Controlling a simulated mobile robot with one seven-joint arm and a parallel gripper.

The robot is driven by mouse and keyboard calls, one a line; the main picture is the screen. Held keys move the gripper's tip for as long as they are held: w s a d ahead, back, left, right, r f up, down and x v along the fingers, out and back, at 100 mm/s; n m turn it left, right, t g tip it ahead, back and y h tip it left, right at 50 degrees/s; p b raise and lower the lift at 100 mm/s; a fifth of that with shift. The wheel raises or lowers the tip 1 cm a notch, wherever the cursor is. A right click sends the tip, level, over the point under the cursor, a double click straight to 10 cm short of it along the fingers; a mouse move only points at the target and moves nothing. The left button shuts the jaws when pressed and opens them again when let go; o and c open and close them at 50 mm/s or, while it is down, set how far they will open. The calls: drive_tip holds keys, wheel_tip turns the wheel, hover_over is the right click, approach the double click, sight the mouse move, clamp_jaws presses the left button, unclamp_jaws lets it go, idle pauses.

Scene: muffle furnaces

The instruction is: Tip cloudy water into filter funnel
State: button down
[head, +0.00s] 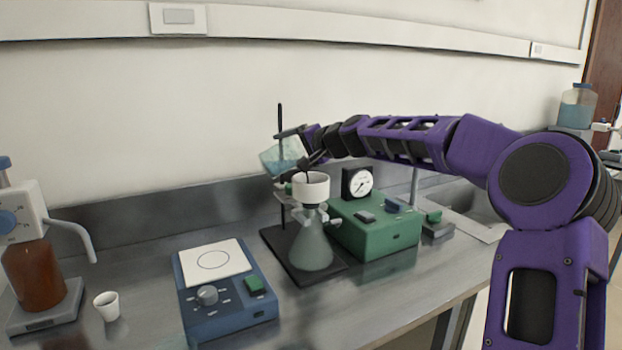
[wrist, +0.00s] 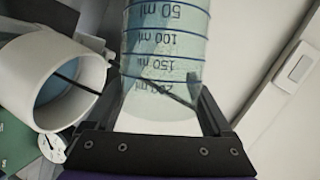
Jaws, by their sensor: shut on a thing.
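A clear graduated beaker (head: 284,156) of cloudy pale-blue water is in my gripper (head: 303,146), tilted, just above and left of the white filter funnel (head: 311,188). The funnel sits upright on a conical flask (head: 312,248) on a dark stand base. In the wrist view the beaker (wrist: 166,45) lies between both fingers, its ml marks showing. There the wide mouth of the funnel (wrist: 40,75) is beside it on the left, with a bluish tint inside. I cannot tell whether water is flowing.
A green pump box (head: 375,228) with a dial gauge (head: 357,183) stands right of the flask. A blue stirrer plate (head: 220,290), small white cup (head: 107,305) and brown dispenser bottle (head: 40,275) are at left. A stand rod (head: 281,118) rises behind the beaker.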

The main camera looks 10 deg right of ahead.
idle(0.4)
drive_tip(key=shift+d+f+m, duration=0.15)
drive_tip(key=shift+f+m, duration=0.05)
drive_tip(key=shift+m, duration=0.1)
drive_tip(key=shift+y, duration=0.3)
drive_tip(key=shift+w+d+f+m, duration=0.1)
drive_tip(key=shift+d+f+m, duration=0.1)
drive_tip(key=shift+m, duration=0.1)
drive_tip(key=shift+f, duration=0.1)
idle(0.5)
drive_tip(key=shift+d+f+m+y, duration=0.1)
drive_tip(key=shift+m+y, duration=0.2)
idle(0.4)
drive_tip(key=shift+w+d+m, duration=0.1)
drive_tip(key=shift+d+m, duration=0.05)
drive_tip(key=shift+m, duration=0.15)
